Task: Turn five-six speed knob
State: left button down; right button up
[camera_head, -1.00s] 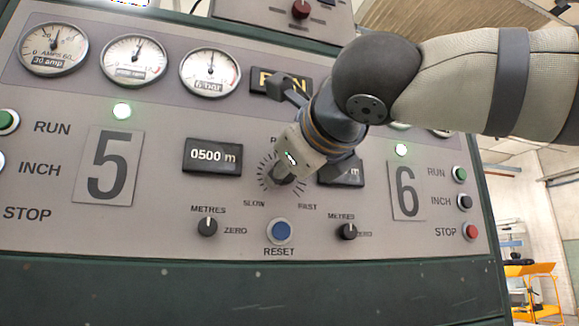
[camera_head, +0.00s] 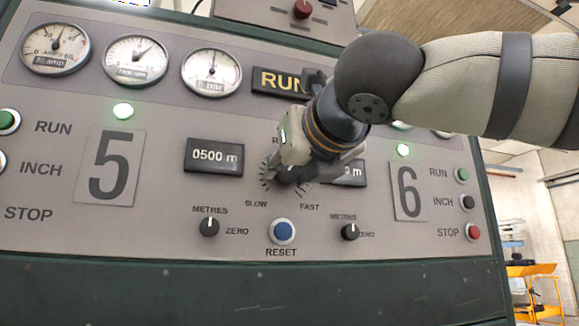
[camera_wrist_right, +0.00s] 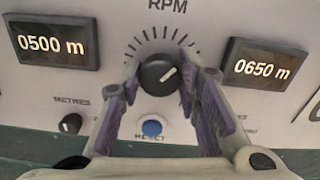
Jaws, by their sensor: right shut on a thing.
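The black speed knob (camera_wrist_right: 158,76) sits under the RPM label in the wrist view, inside a ring of tick marks. Its white pointer line points to the upper right. In the head view the knob (camera_head: 286,176) is partly hidden by my right gripper (camera_head: 292,174). In the wrist view the purple-padded fingers of my right gripper (camera_wrist_right: 160,82) are on either side of the knob, shut on it. My left gripper is not in view.
The grey panel has metre displays (camera_head: 213,157), a blue reset button (camera_head: 282,231) below the knob, and two small metres knobs (camera_head: 209,227) and (camera_head: 349,232). Round gauges (camera_head: 134,60) and a RUN sign (camera_head: 279,80) are above. Unit buttons (camera_head: 461,175) are at the sides.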

jog(key=shift+d+r, duration=0.1)
jog(key=shift+r, duration=0.1)
jog(key=o, duration=0.9)
jog(key=shift+o, duration=1.2)
jog(key=shift+f, duration=0.15)
jog(key=v, duration=0.7)
jog(key=shift+s, duration=0.15)
